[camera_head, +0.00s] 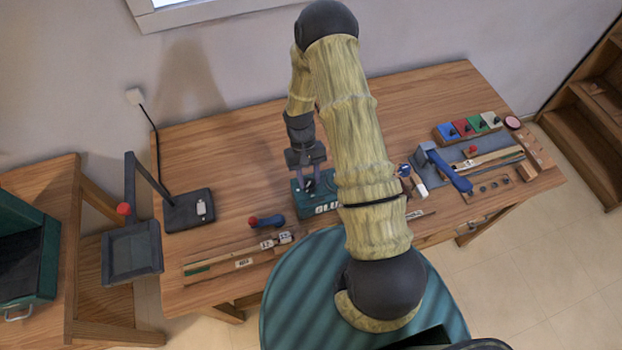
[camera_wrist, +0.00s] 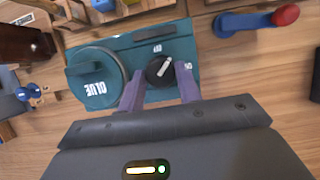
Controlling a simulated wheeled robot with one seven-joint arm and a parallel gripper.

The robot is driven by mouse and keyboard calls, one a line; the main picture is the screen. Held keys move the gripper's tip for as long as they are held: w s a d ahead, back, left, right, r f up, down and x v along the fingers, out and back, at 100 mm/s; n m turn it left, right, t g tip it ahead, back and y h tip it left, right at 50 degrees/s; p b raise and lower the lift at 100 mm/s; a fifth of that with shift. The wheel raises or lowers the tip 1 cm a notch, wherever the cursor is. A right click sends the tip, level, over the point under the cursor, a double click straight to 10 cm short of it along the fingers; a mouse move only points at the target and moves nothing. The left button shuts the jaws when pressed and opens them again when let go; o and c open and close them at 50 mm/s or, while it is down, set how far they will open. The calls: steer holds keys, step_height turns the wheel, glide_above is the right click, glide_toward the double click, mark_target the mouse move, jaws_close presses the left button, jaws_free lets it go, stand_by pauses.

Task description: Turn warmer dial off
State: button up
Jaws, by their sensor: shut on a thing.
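The teal glue warmer (camera_head: 299,205) sits on the wooden bench and carries large white lettering. In the wrist view, the warmer (camera_wrist: 96,97) has a round pot (camera_wrist: 97,70) on its left side. Its black round dial (camera_wrist: 157,75) has a white pointer mark. The pointer slants to the upper right, between a small label above the dial and another at its right. My gripper (camera_wrist: 160,71) has one purple finger on each side of the dial and is shut on it. In the head view, my gripper (camera_head: 310,183) is over the warmer, and my arm hides its right part.
A red-knobbed blue tool (camera_head: 267,221) and wooden key strips (camera_head: 235,255) lie left of the warmer. A black stand (camera_head: 188,210) is further left. A blue-handled tool (camera_head: 447,170) and a colored block tray (camera_head: 468,128) are at the right. The bench behind the warmer is clear.

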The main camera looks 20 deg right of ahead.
steer(key=n, duration=0.1)
steer(key=n+h+b, duration=0.1)
steer(key=n, duration=0.1)
steer(key=n+b, duration=0.1)
steer(key=shift+w+a+n+t+h, duration=0.1)
steer(key=shift+a+n+t+h, duration=0.2)
steer(key=shift+h, duration=0.1)
steer(key=n+h+b, duration=0.1)
steer(key=n, duration=0.3)
steer(key=shift+t, duration=0.4)
steer(key=shift+r, duration=0.1)
steer(key=o, duration=0.9)
steer(key=shift+c, duration=0.2)
steer(key=shift+o, duration=0.5)
steer(key=b+v, duration=0.3)
steer(key=v, duration=1.4)
steer(key=shift+a+b, duration=0.3)
steer(key=shift+a, duration=0.1)
steer(key=shift+r, duration=0.1)
